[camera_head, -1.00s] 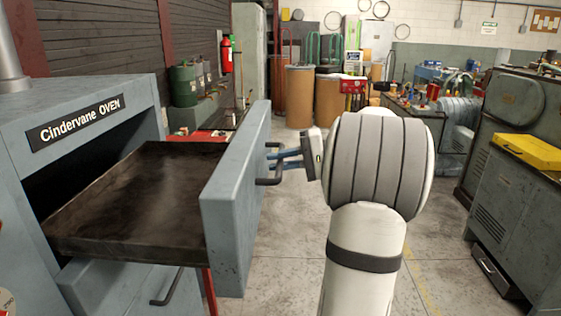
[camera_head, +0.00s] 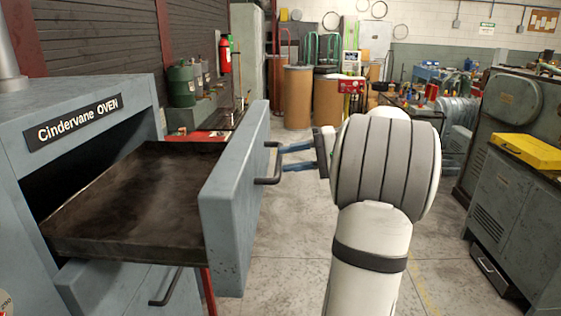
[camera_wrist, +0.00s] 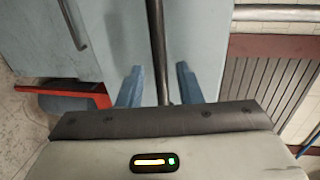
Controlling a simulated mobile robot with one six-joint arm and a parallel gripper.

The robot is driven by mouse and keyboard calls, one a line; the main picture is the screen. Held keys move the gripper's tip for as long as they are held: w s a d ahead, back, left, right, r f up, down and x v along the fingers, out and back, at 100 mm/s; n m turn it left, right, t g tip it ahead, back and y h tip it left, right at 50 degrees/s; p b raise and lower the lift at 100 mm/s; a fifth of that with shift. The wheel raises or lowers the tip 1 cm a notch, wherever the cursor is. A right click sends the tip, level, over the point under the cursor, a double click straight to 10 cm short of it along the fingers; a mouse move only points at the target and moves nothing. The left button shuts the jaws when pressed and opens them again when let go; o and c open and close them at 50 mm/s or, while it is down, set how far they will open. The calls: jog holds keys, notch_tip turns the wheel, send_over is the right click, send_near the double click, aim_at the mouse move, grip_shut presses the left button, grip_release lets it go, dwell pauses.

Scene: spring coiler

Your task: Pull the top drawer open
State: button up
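The top drawer (camera_head: 130,205) of the grey-blue Cindervane oven stands pulled well out, its dark tray bare. Its thick front panel (camera_head: 235,200) carries a dark bar handle (camera_head: 268,180). In the wrist view the bar (camera_wrist: 156,40) runs between my blue fingers, with a gap on each side. My gripper (camera_head: 284,158) is open at the handle, its fingertips close to the bar. It also shows in the wrist view (camera_wrist: 160,80). Whether either finger touches the bar I cannot tell.
A lower drawer handle (camera_head: 165,287) shows under the top drawer. The floor (camera_head: 285,265) right of the drawer front is clear. A grey cabinet (camera_head: 515,215) with a yellow case (camera_head: 528,150) stands at the right. Brown drums (camera_head: 298,97) stand far back.

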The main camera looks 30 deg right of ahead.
jog(key=v, duration=0.4)
jog(key=shift+s+d, duration=0.15)
jog(key=shift+d, duration=0.05)
dwell(0.4)
